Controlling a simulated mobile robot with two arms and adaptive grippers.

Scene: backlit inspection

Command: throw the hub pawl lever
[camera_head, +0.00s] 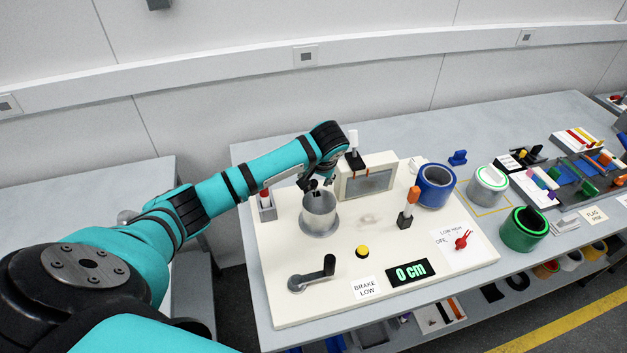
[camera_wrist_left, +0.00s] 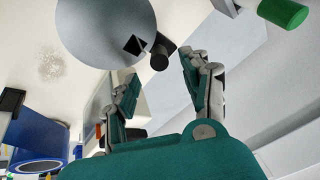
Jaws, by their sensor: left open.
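In the left wrist view, the hub's round grey face (camera_wrist_left: 100,25) fills the top. A short black lever with a rounded end (camera_wrist_left: 160,55) sits at its edge; I take this as the pawl lever. My left gripper (camera_head: 314,187) is just above the hub, and its arm hides the area behind. In the wrist view the left gripper (camera_wrist_left: 160,78) is open, with the black lever close ahead of the gap between its fingertips. I cannot tell whether they touch. My right gripper is not in view.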

